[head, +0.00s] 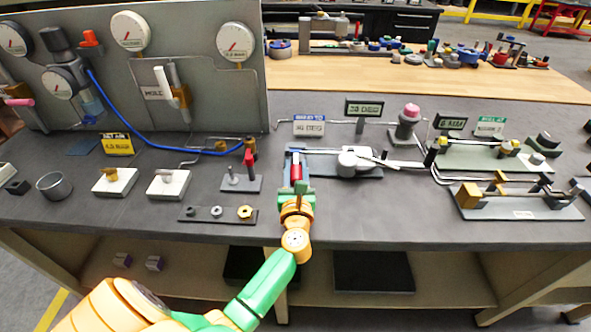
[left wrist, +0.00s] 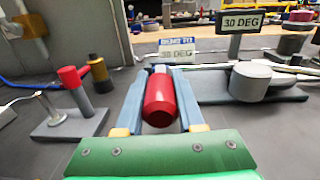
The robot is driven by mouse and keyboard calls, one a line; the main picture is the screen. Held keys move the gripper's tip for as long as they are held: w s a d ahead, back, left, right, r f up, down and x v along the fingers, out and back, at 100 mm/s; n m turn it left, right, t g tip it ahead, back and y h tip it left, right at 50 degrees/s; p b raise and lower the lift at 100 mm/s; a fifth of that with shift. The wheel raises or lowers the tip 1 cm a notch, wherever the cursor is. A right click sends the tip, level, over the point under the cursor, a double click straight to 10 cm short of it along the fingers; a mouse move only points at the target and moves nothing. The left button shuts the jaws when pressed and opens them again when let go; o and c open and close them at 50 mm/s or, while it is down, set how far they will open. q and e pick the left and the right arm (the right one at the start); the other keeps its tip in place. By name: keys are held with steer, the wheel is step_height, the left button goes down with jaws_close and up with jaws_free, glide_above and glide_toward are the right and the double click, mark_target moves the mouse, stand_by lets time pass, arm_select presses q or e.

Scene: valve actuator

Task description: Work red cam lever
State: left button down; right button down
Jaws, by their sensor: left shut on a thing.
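The red cam lever's red grip (head: 296,173) lies between the two blue-grey fingers of my left gripper (head: 296,158) in the head view. In the left wrist view the red grip (left wrist: 161,98) is a rounded cylinder pointing toward me, with its pale far end between the fingertips (left wrist: 168,71). My left gripper is shut on it. To its right is a round pale hub (head: 356,160) on a dark plate, with a light bar along it; the hub also shows in the left wrist view (left wrist: 250,82). The join between grip and bar is hidden. My right gripper is out of view.
A small stand with a red-topped post (head: 249,168) is close left of the gripper. A sign reading 30 DEG (head: 309,127) and a dark 30 DEG display (head: 363,109) stand behind. A strip with nuts (head: 217,213) lies at front left. Fixtures (head: 515,205) fill the right side.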

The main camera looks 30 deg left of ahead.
arm_select(q)
steer(key=c, duration=0.5)
jaws_free()
steer(key=shift+w, duration=0.1)
steer(key=b+v, duration=0.1)
steer(key=v, duration=0.6)
steer(key=shift+a+f, duration=0.1)
